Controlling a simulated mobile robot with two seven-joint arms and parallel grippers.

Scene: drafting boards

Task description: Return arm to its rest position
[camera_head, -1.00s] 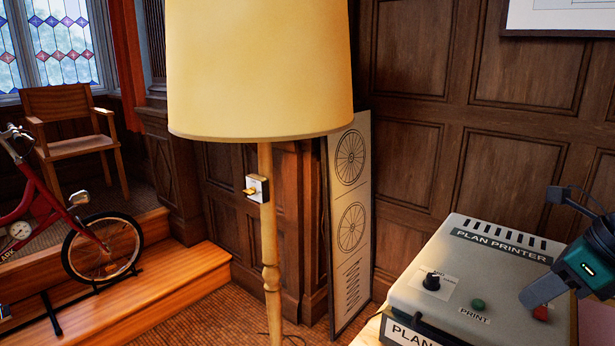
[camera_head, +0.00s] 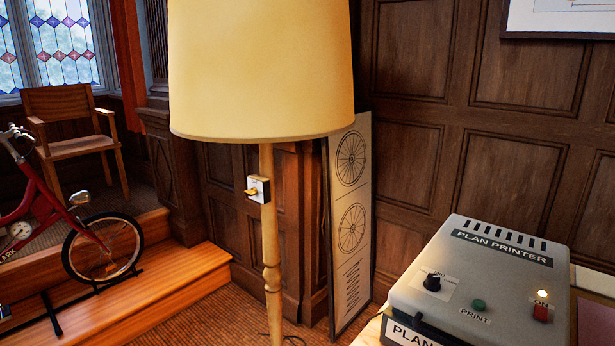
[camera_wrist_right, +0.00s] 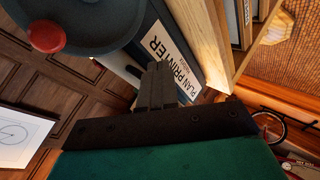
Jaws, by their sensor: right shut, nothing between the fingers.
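My right gripper (camera_wrist_right: 158,88) shows only in the right wrist view. Its fingers are together and hold nothing. It is out of the head view. The plan printer (camera_head: 450,262), a grey box, sits at the lower right of the head view. It has a dark knob (camera_head: 432,282), a green print button (camera_head: 479,305) and a red switch (camera_head: 541,312) with a glowing light (camera_head: 542,295) above it. The printer's front label (camera_wrist_right: 172,66) appears beyond my fingers in the wrist view; I cannot tell the exact gap. My left gripper is not in view.
A floor lamp (camera_head: 260,75) with a wall-type switch (camera_head: 257,189) on its pole stands left of the printer. A framed wheel drawing (camera_head: 351,225) leans on the panelled wall. A red bicycle (camera_head: 75,235) and a wooden chair (camera_head: 70,135) are at left. Carpet (camera_head: 220,312) between them is open.

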